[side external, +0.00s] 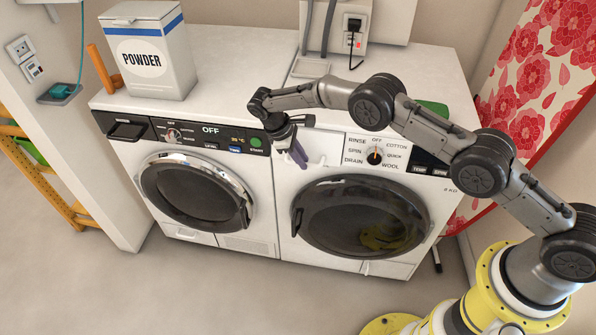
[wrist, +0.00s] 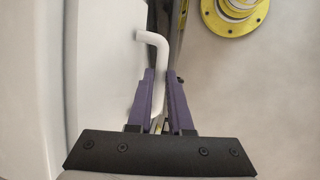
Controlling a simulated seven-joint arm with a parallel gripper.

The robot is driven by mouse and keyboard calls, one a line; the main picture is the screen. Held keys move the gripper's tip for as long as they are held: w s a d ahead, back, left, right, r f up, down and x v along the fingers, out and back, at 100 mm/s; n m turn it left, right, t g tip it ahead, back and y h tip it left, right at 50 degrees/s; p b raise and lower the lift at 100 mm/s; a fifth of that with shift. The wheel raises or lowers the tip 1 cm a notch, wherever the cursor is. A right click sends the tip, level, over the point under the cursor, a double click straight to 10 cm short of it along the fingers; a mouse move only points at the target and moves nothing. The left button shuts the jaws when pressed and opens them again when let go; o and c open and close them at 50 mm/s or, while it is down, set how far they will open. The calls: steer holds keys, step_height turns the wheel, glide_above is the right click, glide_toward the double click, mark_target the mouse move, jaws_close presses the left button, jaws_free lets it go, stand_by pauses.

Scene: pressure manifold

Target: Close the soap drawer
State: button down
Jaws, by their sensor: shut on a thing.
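My gripper (side external: 300,158) is at the upper left front of the right-hand washing machine (side external: 284,212), beside its control panel. Its purple fingers also show in the wrist view (wrist: 160,82). They are closed around a bent white handle (wrist: 160,52), with the handle's upper bend sticking out past the fingertips. The white soap drawer front (side external: 328,147) is at this place, left of the dial, and is partly hidden by my gripper and arm. I cannot tell how far it stands out from the machine.
The left-hand machine (side external: 262,212) has a black panel with a black drawer front (side external: 126,130) at its left. A powder box (side external: 150,60) and an orange object (side external: 103,68) stand on top. The floor in front (side external: 230,290) is clear.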

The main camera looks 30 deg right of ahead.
steer(key=shift+w+d, duration=0.3)
steer(key=shift+w, duration=0.05)
steer(key=c, duration=0.8)
jaws_free()
steer(key=shift+c, duration=0.2)
steer(key=shift+a+r, duration=0.1)
steer(key=shift+r, duration=0.05)
steer(key=v, duration=0.7)
steer(key=shift+a+r, duration=0.1)
steer(key=shift+r, duration=0.05)
